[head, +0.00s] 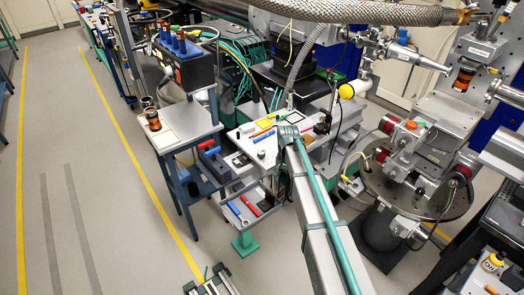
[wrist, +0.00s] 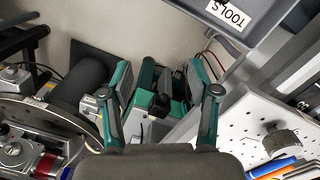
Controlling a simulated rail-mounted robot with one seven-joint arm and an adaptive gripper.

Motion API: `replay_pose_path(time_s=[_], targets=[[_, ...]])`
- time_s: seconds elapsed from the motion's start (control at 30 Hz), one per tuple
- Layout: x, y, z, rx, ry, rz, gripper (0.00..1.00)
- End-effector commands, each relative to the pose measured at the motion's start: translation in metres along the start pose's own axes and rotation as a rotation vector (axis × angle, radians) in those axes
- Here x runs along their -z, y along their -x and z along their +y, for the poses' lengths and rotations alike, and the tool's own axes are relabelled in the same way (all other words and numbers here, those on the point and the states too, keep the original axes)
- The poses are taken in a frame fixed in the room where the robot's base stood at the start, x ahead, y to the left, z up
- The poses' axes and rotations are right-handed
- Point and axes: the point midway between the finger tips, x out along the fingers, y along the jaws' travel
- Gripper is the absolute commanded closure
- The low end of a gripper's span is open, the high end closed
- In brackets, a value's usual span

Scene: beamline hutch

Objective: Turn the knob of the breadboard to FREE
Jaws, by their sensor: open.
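A dark knurled knob (wrist: 280,141) stands on the white perforated breadboard (wrist: 243,118), at the lower right of the wrist view. Its markings and setting cannot be read. My gripper (wrist: 160,94) is open and empty, its two green-and-black fingers spread wide. The knob lies to the right of the right finger, apart from it and outside the jaws. In the head view, the light breadboard top (head: 243,143) shows beyond the end of my arm; my arm covers part of that area, and I cannot pick out the knob or my fingers there.
Coloured pens (wrist: 275,168) lie beside the knob. A grey bin labelled TOOLS (wrist: 247,40) is at the wrist view's upper right. A round flange (wrist: 40,118) with fittings stands at left. In the head view, a blue side table (head: 190,128) stands left of the breadboard, with open floor beyond.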

Motion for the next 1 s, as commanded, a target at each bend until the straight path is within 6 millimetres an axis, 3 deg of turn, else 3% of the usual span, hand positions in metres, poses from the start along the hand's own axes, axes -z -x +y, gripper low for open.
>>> replay_pose_path(time_s=[0.1, 0.3, 0.4, 0.5, 0.67, 1.0], targets=[[0.026, 0.04, -0.039, 0.009, -0.037, 0.015, 0.39], [0.054, 0.118, -0.103, 0.023, -0.117, 0.034, 0.39], [0.059, 0.146, -0.123, 0.028, -0.145, 0.039, 0.39], [0.06, 0.16, -0.132, 0.03, -0.161, 0.041, 0.39], [0.059, 0.155, -0.134, 0.029, -0.168, 0.04, 0.39], [0.061, 0.102, -0.134, 0.029, -0.167, 0.039, 0.39]])
